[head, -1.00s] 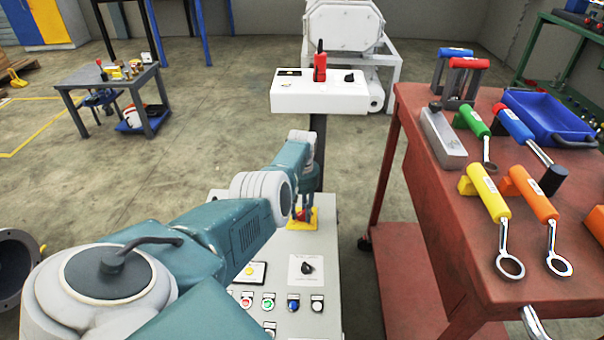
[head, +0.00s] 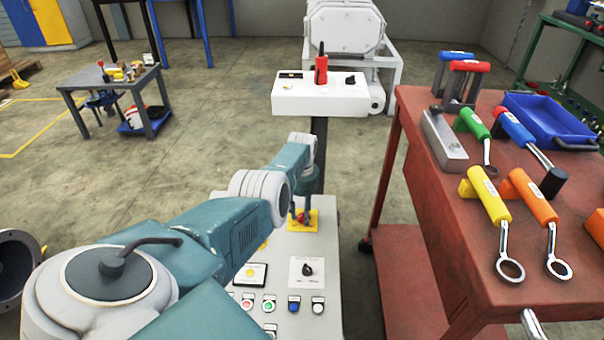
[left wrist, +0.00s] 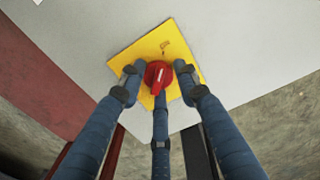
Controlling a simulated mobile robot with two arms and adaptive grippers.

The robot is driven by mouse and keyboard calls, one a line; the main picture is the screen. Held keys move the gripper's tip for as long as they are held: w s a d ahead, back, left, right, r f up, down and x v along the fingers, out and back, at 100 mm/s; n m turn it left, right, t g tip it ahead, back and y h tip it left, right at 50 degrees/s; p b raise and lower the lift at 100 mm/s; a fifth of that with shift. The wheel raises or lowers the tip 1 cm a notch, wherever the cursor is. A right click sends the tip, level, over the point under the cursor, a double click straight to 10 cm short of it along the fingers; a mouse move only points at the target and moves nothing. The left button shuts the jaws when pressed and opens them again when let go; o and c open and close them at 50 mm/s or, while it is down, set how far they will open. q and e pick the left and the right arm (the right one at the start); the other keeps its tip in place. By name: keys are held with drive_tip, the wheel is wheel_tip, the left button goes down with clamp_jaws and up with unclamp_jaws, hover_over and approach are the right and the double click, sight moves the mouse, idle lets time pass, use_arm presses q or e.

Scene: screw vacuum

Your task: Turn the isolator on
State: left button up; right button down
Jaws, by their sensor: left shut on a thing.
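The isolator is a red rotary knob (left wrist: 158,76) on a yellow square plate (left wrist: 183,52), fixed to a light grey control panel. In the head view the yellow plate (head: 313,222) is at the panel's far end, and the red knob (head: 300,218) is partly hidden by my arm. My left gripper (left wrist: 158,80) is shut on the red knob, with blue fingers around it, as the left wrist view shows. In the head view my left gripper (head: 305,210) points down at the plate. My right gripper is not in view.
The control panel (head: 325,260) also bears a black rotary switch (head: 307,269) and several push buttons nearer me. A white box (head: 320,98) with a red handset (head: 321,69) stands beyond. A red tool cart (head: 435,165) with wrenches stands close on the right.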

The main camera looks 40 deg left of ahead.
use_arm(q)
drive_tip(key=shift+s+d+f, duration=0.2)
drive_tip(key=shift+d+f, duration=0.05)
drive_tip(key=shift+d, duration=0.3)
drive_tip(key=o, duration=1.1)
drive_tip(key=shift+r, duration=0.15)
drive_tip(key=shift+w, duration=0.15)
drive_tip(key=shift+a+r, duration=0.1)
drive_tip(key=shift+a+r, duration=0.15)
drive_tip(key=shift+r, duration=0.25)
wheel_tip(320, 180, up, 11)
drive_tip(key=shift+d, duration=0.25)
